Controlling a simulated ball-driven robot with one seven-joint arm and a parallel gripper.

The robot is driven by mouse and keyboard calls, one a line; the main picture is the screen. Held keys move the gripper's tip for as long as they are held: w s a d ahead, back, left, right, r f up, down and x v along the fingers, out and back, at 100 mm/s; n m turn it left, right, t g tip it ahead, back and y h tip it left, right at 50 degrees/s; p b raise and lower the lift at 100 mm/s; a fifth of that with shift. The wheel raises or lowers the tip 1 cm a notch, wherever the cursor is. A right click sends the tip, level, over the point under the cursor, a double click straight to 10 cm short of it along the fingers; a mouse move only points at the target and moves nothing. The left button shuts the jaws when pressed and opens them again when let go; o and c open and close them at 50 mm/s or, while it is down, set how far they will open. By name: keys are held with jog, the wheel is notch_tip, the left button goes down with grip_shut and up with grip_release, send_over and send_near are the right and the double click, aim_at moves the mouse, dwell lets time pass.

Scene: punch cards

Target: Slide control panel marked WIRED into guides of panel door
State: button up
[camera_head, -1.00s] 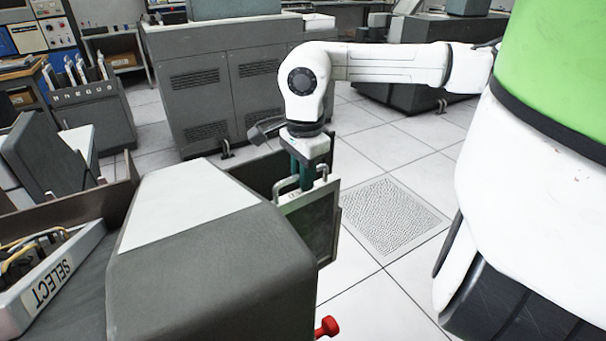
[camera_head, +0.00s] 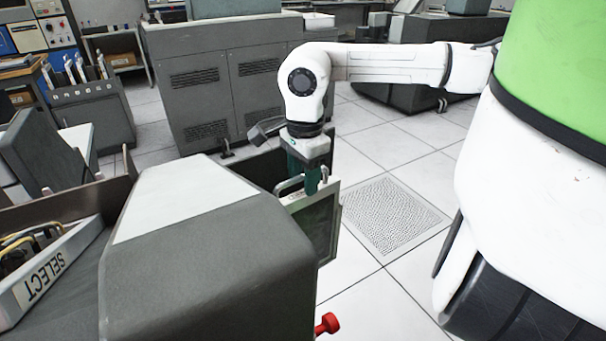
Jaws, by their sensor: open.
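A flat panel (camera_head: 318,222) with a pale frame, a dark face and metal handles on its top edge stands upright just behind the grey machine housing. Its label is too small to read, so I cannot tell if it says WIRED. My gripper (camera_head: 305,184) points down at the panel's top edge, its teal fingers open around or beside the handle; I cannot tell which. A dark open door-like plate (camera_head: 262,172) stands behind the panel; the guides are hidden. The housing hides the panel's lower left part.
The grey housing (camera_head: 210,265) with a pale sloped top fills the front. A tray marked SELECT (camera_head: 45,275) with cables lies at left. A red knob (camera_head: 328,325) sticks out low. Grey cabinets (camera_head: 225,85) stand behind. Tiled floor with a perforated tile (camera_head: 392,217) is free at right.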

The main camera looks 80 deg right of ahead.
notch_tip(320, 180, up, 11)
jog(key=p, duration=0.1)
jog(key=shift+a, duration=0.2)
jog(key=shift+s, duration=0.1)
dwell(0.8)
